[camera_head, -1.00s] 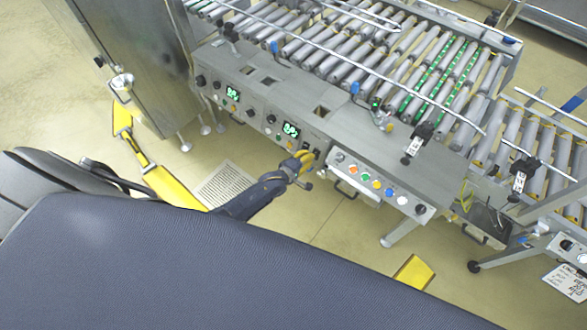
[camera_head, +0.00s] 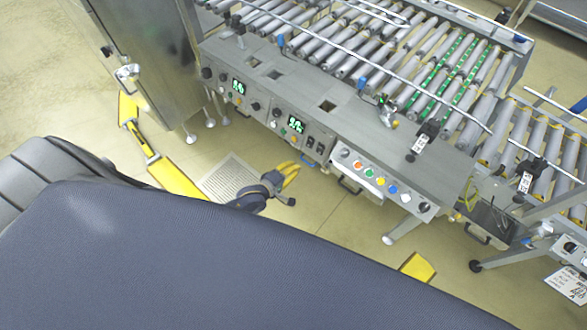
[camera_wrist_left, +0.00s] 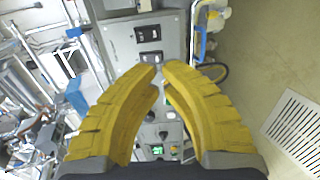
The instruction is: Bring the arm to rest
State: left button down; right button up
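My left gripper (camera_head: 290,175) has yellow fingers and hangs in front of the grey control panel (camera_head: 300,118), apart from it, above the floor. In the left wrist view its two curved yellow fingers (camera_wrist_left: 160,72) stand with a narrow gap between their tips and nothing held between them. The panel's switches show beyond the fingertips there. Most of my left arm is hidden behind my dark blue body in the head view. My right gripper is not in view.
A roller conveyor (camera_head: 390,60) runs behind the panel. A steel cabinet (camera_head: 150,50) stands at the left. A row of coloured buttons (camera_head: 380,181) is at the panel's right. A floor grate (camera_head: 228,180) and yellow floor marking (camera_head: 175,178) lie near the gripper. Open floor shows below the panel.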

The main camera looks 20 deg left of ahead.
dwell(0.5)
pick_arm(q)
jog(key=s+a+f+m+g+y, duration=0.2)
jog(key=s+a+f+m+g, duration=0.1)
jog(key=s+f+m, duration=0.7)
jog(key=s+a+f+m+g+y, duration=0.1)
jog(key=s+a+f+m+g, duration=0.3)
jog(key=s+f, duration=0.6)
jog(key=s+d+f+m+g, duration=0.1)
jog(key=s+f, duration=0.3)
jog(key=s, duration=0.4)
jog(key=s+d+f+m+g, duration=0.2)
jog(key=s+f, duration=0.2)
jog(key=s, duration=0.5)
jog(key=s+d+f+m+g, duration=0.1)
jog(key=s+f, duration=0.3)
jog(key=s, duration=0.5)
jog(key=shift+s+d+m+g+y, duration=0.15)
jog(key=shift+s+m+g+y, duration=0.15)
jog(key=shift+m+g, duration=0.15)
jog(key=shift+w, duration=0.1)
